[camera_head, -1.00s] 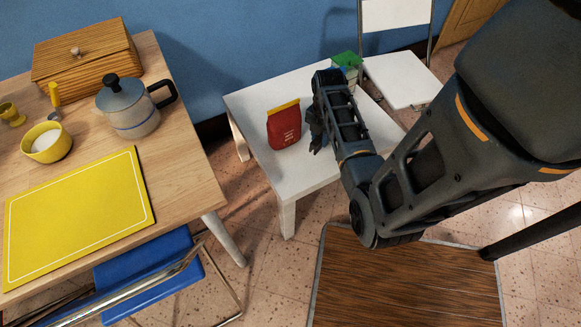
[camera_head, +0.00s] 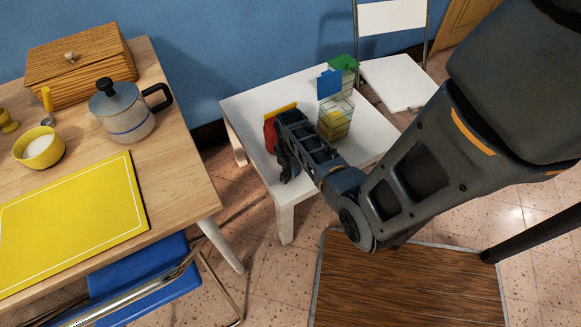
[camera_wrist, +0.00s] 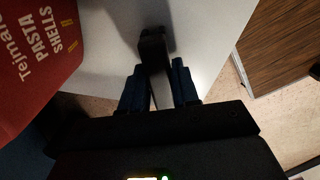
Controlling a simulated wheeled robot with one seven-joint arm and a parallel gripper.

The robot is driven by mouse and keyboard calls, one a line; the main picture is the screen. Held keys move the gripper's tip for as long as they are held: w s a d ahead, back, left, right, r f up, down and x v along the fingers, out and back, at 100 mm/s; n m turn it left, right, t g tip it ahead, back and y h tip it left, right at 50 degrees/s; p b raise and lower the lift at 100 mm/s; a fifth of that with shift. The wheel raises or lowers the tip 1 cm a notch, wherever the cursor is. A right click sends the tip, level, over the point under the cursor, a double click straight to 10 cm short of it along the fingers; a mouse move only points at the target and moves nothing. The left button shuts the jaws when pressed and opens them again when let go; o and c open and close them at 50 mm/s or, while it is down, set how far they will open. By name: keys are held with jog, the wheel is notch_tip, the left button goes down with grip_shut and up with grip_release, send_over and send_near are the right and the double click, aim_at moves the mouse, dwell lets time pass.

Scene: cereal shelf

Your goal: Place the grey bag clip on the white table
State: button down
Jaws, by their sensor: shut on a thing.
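My gripper (camera_wrist: 158,85) is shut on a dark clip (camera_wrist: 154,48), which I take to be the bag clip. It juts out beyond the fingertips in the wrist view and looks almost black in the shade. The white table (camera_head: 270,98) lies below it, near its front edge; I cannot tell whether the clip touches the top. In the head view my arm hides the clip. A red pasta bag (camera_wrist: 28,55) stands just left of the gripper. Its yellow top edge shows in the head view (camera_head: 281,110), the rest mostly behind my gripper (camera_head: 287,172).
Clear containers with a blue lid (camera_head: 330,83) and a green lid (camera_head: 343,62) stand at the white table's back right. A white chair (camera_head: 398,82) stands behind.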

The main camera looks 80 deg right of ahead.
jog(key=c, duration=0.8)
grip_release()
jog(key=shift+f, duration=0.1)
jog(key=shift+c, duration=0.2)
notch_tip(320, 180, up, 12)
jog(key=p, duration=0.2)
jog(key=s+a+r+m+t+h, duration=0.1)
jog(key=a+r+m+t+h, duration=0.15)
jog(key=a, duration=0.85)
jog(key=a+r+m+t+h, duration=0.1)
jog(key=a+m+t, duration=0.3)
jog(key=a, duration=0.7)
jog(key=s+a+r+m+t+y, duration=0.1)
jog(key=s+a+r+m+t, duration=0.1)
jog(key=r, duration=0.6)
jog(key=s+a+r+m+t+y, duration=0.1)
jog(key=s+a+r+m+t, duration=0.1)
jog(key=r, duration=0.7)
jog(key=s+a+r+m+t+y, duration=0.1)
jog(key=s+a+r+t, duration=0.3)
jog(key=r, duration=0.5)
jog(key=shift+s+a+r+m, duration=0.2)
jog(key=shift+s+a+m, duration=0.4)
jog(key=shift+a, duration=0.45)
jog(key=shift+y, duration=0.25)
